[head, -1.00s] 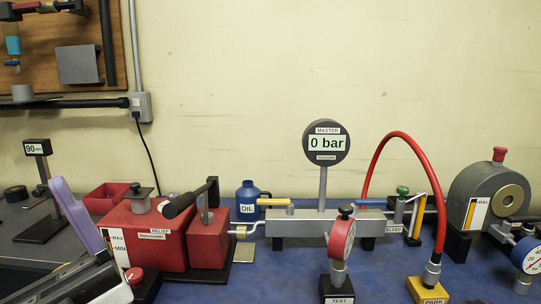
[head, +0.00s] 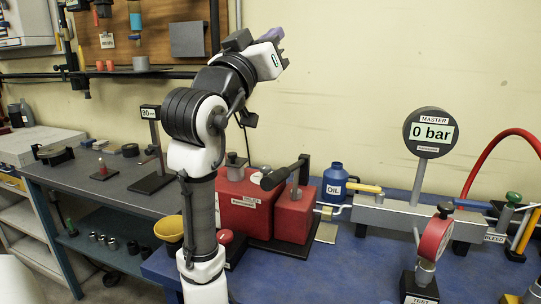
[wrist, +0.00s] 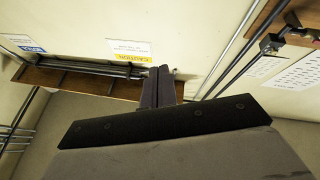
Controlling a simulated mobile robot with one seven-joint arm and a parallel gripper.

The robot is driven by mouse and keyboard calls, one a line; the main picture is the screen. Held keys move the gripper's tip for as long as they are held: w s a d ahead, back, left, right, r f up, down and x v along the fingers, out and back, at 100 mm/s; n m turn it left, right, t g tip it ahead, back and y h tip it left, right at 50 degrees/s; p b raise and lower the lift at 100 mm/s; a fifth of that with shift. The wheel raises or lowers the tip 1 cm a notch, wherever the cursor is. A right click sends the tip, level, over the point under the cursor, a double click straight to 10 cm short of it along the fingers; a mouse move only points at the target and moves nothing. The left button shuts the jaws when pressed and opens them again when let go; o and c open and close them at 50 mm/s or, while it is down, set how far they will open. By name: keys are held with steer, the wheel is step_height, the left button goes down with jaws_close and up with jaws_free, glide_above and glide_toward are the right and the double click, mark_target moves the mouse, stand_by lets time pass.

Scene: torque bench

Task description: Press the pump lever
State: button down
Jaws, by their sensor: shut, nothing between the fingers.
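The pump lever (head: 285,173) is a dark bar with a thick black grip at its left end, on top of the red pump (head: 295,218). In the head view its grip stands over the red block's top left. My gripper (head: 273,35) is raised high above the lever, well apart from it, with its purple fingers partly hidden behind its white body. In the wrist view my gripper (wrist: 158,86) has its two fingers together, holding nothing, against the wall and ceiling. The lever does not show in the wrist view.
My arm hides part of the bench left of the pump. A MASTER gauge reading 0 bar (head: 431,132) stands on a grey manifold (head: 400,214) at the right. A red dial gauge (head: 435,238) stands in front.

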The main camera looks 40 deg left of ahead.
step_height(320, 180, down, 4)
steer(key=w+d+f+g+h, duration=0.1)
steer(key=w+g+h, duration=0.2)
steer(key=g, duration=0.6)
steer(key=s+a+f+n+g, duration=0.1)
steer(key=s+f+g, duration=0.2)
steer(key=s+g, duration=0.4)
steer(key=shift+s+a+f+g+y+p, duration=0.15)
steer(key=shift+s+f+g+y+p, duration=0.2)
steer(key=shift+s, duration=0.4)
steer(key=shift+f, duration=0.15)
steer(key=p, duration=0.2)
glide_above(277, 171)
steer(key=s+a, duration=0.1)
step_height(277, 171, down, 8)
steer(key=f, duration=0.1)
steer(key=shift+s+d+f, duration=0.1)
steer(key=shift+s+f, duration=0.1)
steer(key=shift+f, duration=0.25)
steer(key=shift+s+d+f, duration=0.1)
steer(key=shift+s+f, duration=0.05)
steer(key=shift+f, duration=0.25)
steer(key=shift+s+d+f, duration=0.1)
steer(key=shift+d+f, duration=0.1)
steer(key=shift+f, duration=0.5)
